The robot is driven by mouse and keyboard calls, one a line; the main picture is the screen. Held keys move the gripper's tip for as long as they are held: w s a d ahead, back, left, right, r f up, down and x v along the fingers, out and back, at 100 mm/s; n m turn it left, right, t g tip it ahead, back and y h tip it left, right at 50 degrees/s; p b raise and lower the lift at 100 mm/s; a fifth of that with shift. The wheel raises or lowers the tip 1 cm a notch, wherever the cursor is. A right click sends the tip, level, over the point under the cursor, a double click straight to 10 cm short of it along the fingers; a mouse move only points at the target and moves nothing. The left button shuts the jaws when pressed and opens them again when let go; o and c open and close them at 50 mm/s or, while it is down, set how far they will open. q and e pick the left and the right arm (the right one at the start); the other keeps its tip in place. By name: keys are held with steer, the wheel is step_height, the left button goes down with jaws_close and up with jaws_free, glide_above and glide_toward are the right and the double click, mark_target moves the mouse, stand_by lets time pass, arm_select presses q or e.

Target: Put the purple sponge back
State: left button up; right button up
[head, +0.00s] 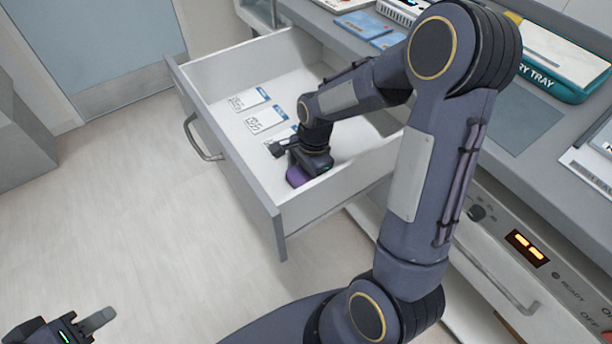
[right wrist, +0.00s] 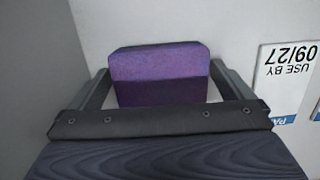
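The purple sponge (head: 297,176) is low inside the open drawer (head: 231,149), near its front wall, partly hidden under my right gripper (head: 284,150). In the right wrist view the sponge (right wrist: 160,73) sits between the two spread fingers of my right gripper (right wrist: 160,88). Narrow pale gaps show beside its lower part, so the fingers look open around it. Contact at the fingertips is hard to judge. My left gripper (head: 92,322) is at the lower left over the floor, away from the drawer and partly cut off; its opening is unclear.
White labelled packets (head: 266,120) lie on the drawer floor beside the sponge; one packet (right wrist: 287,75) also shows in the right wrist view. The drawer walls stand close around my right gripper. A teal tray (head: 560,65) is on the counter.

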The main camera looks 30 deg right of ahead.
steer(key=shift+r, duration=0.35)
step_height(320, 180, up, 12)
steer(key=d+p, duration=0.1)
steer(key=p, duration=0.2)
steer(key=shift+d+f, duration=0.25)
steer(key=shift+d, duration=0.15)
